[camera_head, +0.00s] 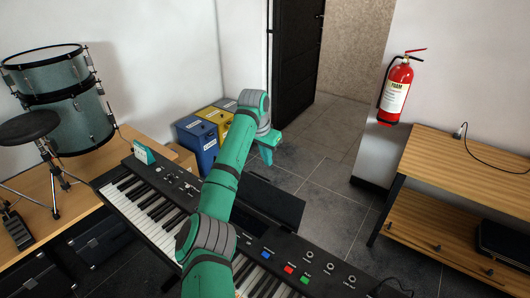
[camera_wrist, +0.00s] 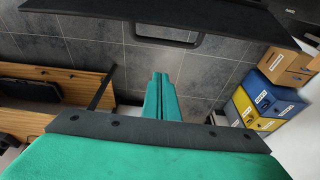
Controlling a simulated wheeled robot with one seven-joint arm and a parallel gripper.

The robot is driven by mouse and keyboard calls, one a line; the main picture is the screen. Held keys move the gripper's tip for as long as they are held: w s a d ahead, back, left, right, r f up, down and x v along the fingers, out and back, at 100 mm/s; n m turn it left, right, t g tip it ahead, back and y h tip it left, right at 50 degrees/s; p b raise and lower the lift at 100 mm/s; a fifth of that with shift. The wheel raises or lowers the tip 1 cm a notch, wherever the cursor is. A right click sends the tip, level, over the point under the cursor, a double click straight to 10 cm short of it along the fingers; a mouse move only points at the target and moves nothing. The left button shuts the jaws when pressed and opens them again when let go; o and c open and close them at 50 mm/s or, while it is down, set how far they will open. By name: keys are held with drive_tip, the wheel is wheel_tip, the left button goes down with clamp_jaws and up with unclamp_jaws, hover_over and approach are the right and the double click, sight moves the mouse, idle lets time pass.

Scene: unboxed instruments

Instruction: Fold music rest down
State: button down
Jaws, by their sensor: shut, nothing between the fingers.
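The black music rest (camera_head: 280,200) stands up from the back of the keyboard (camera_head: 150,205), behind my arm, which hides part of both. In the wrist view a dark panel with a cutout, apparently the music rest (camera_wrist: 225,18), crosses the top. My gripper (camera_head: 266,157) is beyond the rest on its far side, pointing down, and looks apart from it. In the wrist view my green fingers (camera_wrist: 161,78) are together with nothing between them, below the panel's cutout in the picture.
Blue and yellow bins (camera_head: 197,140) stand at the back left. Drums (camera_head: 65,95) are at the left. A wooden shelf unit (camera_head: 460,185) is at the right, with a red fire extinguisher (camera_head: 396,92) on the wall. Tiled floor (camera_head: 330,185) behind the keyboard is clear.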

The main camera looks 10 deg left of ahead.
drive_tip(key=shift+s+a+f, duration=0.3)
drive_tip(key=shift+s+f, duration=0.45)
drive_tip(key=shift+s+a+f, duration=0.3)
drive_tip(key=shift+s+f, duration=0.4)
drive_tip(key=shift+f, duration=0.05)
